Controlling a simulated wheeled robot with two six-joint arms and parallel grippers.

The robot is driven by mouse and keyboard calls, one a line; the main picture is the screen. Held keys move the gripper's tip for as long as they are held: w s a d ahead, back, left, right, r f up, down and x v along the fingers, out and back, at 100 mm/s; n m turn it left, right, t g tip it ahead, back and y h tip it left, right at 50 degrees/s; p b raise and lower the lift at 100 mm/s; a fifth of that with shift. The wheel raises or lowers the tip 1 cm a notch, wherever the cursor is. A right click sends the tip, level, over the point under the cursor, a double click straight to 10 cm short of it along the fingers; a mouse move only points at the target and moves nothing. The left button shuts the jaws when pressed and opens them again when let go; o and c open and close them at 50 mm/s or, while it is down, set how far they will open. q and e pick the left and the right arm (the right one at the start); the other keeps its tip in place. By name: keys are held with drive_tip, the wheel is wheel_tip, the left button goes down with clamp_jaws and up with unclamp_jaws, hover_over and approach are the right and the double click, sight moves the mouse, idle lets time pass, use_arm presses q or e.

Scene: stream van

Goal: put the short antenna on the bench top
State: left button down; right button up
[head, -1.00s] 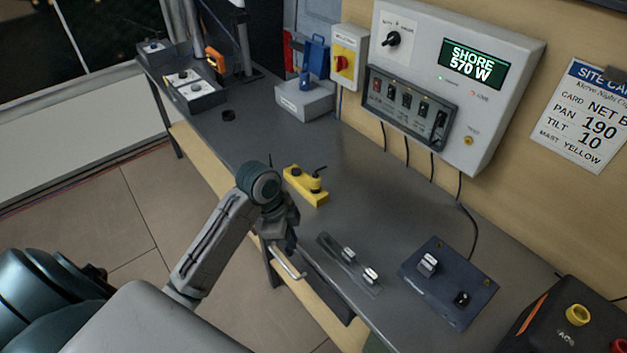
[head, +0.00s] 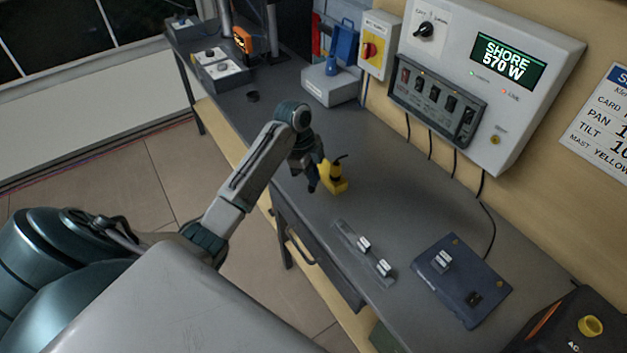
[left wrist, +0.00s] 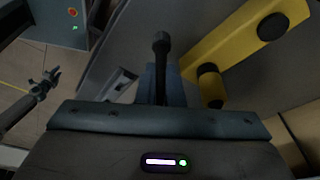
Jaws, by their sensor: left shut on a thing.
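My left gripper (head: 313,186) is over the bench top (head: 400,205), beside the yellow block (head: 338,186), and hides part of that block in the head view. In the left wrist view the gripper is shut on a slim black rod with a thicker rounded end, which looks like the short antenna (left wrist: 161,62). The rod stands apart from the yellow block (left wrist: 235,40), which shows a round black cap and a black-and-yellow post. The antenna is hidden behind the gripper in the head view, so I cannot tell whether it touches the bench.
A narrow switch strip (head: 352,240) and a dark blue panel (head: 463,285) lie nearer on the bench. A grey box (head: 330,88) and a small black puck (head: 253,96) are farther back. Bare bench lies between the yellow block and the wall.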

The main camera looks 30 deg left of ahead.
use_arm(q)
drive_tip(key=shift+w+f, duration=0.1)
drive_tip(key=shift+f, duration=0.1)
wheel_tip(320, 180, down, 2)
drive_tip(key=shift+f+p, duration=0.1)
drive_tip(key=shift+p, duration=0.65)
drive_tip(key=shift+a+f, duration=0.1)
drive_tip(key=shift+f, duration=0.4)
drive_tip(key=shift+f, duration=0.1)
drive_tip(key=c, duration=1.6)
unclamp_jaws()
drive_tip(key=shift+o, duration=0.2)
